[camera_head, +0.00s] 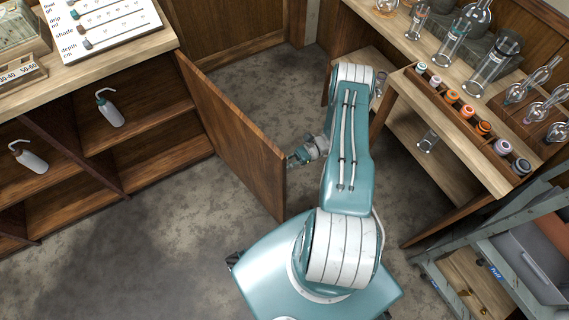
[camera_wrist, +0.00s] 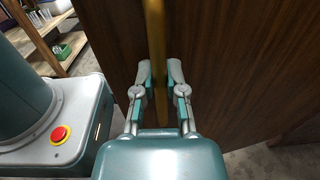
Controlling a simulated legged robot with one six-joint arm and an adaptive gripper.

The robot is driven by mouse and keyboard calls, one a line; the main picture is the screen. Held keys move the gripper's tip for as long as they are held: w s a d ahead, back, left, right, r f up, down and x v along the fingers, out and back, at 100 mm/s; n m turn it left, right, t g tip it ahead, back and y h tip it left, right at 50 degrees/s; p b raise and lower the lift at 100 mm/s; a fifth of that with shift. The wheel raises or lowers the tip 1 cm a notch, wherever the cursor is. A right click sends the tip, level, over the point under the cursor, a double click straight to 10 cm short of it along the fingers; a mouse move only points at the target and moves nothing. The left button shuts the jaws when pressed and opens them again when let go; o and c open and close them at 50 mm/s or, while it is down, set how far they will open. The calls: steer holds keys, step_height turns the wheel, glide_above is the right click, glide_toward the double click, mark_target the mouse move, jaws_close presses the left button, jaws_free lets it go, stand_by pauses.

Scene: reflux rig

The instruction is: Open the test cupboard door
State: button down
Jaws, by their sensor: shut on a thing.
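The cupboard door (camera_head: 234,138) is a brown wooden panel, standing swung well out from the open cupboard (camera_head: 140,125) at the left in the head view. The door also fills much of the wrist view (camera_wrist: 235,70). A vertical brass bar handle (camera_wrist: 156,45) runs down the door in the wrist view. My gripper (camera_wrist: 160,88) has its two fingers on either side of the handle and is shut on it. In the head view my gripper (camera_head: 298,157) is at the door's right face, and the handle is hidden there.
Two white wash bottles (camera_head: 110,108) (camera_head: 28,157) stand on the cupboard shelves. A wooden bench with a row of coloured-capped jars (camera_head: 467,111) and glassware (camera_head: 492,65) is at the right. Grey drawers (camera_head: 520,265) stand at lower right. Bare floor (camera_head: 150,250) lies left of my base.

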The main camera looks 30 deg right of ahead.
steer(key=shift+w, duration=0.15)
steer(key=c, duration=0.7)
jaws_free()
steer(key=shift+d, duration=0.1)
steer(key=d, duration=1.2)
steer(key=shift+s+f, duration=0.1)
steer(key=shift+s, duration=0.25)
